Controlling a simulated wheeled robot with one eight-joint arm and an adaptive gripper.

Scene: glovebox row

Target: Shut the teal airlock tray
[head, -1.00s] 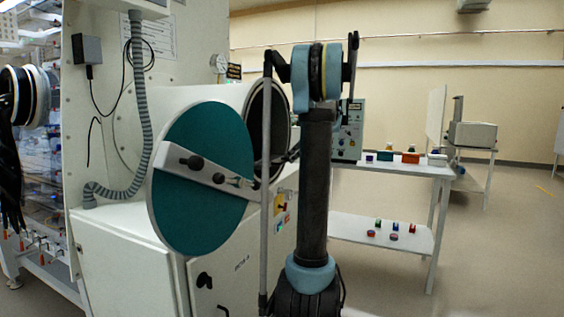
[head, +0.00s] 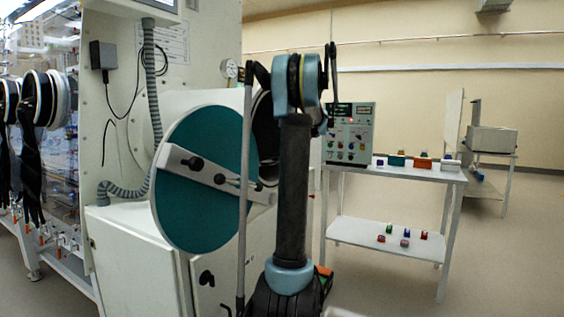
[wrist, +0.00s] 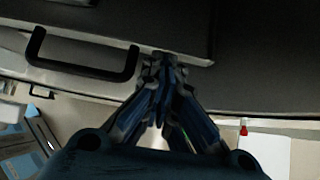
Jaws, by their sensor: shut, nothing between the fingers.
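The round teal airlock door (head: 188,205), with a pale crossbar and dark knobs, stands swung open in front of the airlock in the head view. A grey tray-like panel (wrist: 110,25) with a black bar handle (wrist: 80,72) shows in the wrist view; I cannot tell its colour as teal, nor how far out it is. My gripper (wrist: 162,62) is shut and empty, with its fingertips at the panel's front edge, right of the handle. Whether they touch it is unclear. In the head view my own arm hides the gripper and much of the airlock opening.
The white glovebox cabinet (head: 140,245) stands below the door, with black gloves (head: 35,150) at far left. A ribbed hose (head: 150,80) hangs beside it. A white shelf table (head: 420,174) with a control box (head: 349,133) and small coloured items stands right.

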